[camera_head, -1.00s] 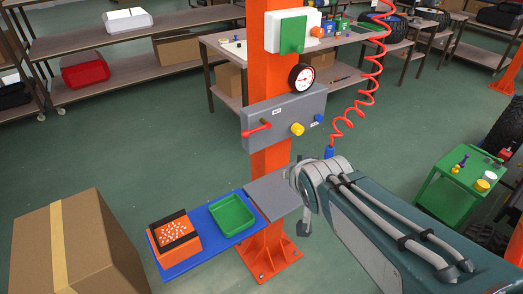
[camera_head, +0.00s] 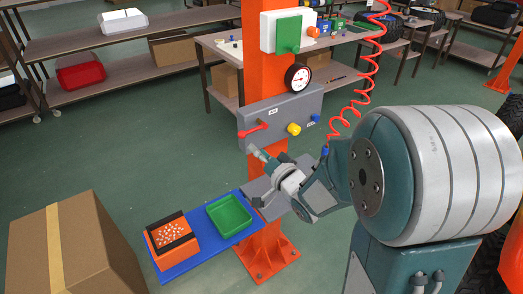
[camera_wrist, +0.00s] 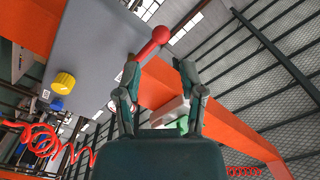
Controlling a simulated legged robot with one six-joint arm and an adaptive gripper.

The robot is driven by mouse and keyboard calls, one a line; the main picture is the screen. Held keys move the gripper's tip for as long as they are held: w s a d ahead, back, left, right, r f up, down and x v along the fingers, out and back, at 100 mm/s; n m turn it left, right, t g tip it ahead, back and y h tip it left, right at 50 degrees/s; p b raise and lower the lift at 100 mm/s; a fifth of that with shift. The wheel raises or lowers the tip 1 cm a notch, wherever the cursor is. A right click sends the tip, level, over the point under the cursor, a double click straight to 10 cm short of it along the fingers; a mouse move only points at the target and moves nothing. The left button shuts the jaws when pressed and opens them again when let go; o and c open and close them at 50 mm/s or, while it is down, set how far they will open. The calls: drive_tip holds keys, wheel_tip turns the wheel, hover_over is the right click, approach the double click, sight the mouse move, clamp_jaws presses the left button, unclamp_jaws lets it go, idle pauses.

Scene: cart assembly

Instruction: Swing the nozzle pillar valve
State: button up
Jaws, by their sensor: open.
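The valve's red lever (camera_head: 254,130) sits on the left of the grey panel on the orange pillar, its ball end pointing left. In the wrist view the red lever (camera_wrist: 153,43) shows ahead of the fingertips, its ball near the gap between them. My gripper (camera_head: 258,175) is just below the panel's left end, with one finger reaching up towards the lever. In the wrist view my gripper (camera_wrist: 154,77) is open, with nothing between its fingers. I see no clear contact with the lever.
A yellow knob (camera_head: 294,129) and a blue knob (camera_head: 315,118) sit right of the lever on the panel. A gauge (camera_head: 298,77) is above. A blue shelf (camera_head: 190,256) with a green tray (camera_head: 229,214) is below. A red coiled hose (camera_head: 371,75) hangs right.

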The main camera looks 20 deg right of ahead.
sight(244, 137)
drive_tip(key=x, duration=0.7)
drive_tip(key=shift+w, duration=0.1)
drive_tip(key=shift+w+a, duration=0.1)
drive_tip(key=shift+w, duration=0.2)
drive_tip(key=shift+c, duration=0.6)
drive_tip(key=shift+s, duration=0.1)
drive_tip(key=c, duration=0.5)
drive_tip(key=shift+f, duration=1.15)
drive_tip(key=shift+w+d+f, duration=0.2)
drive_tip(key=shift+d+f, duration=0.5)
drive_tip(key=shift+f, duration=0.3)
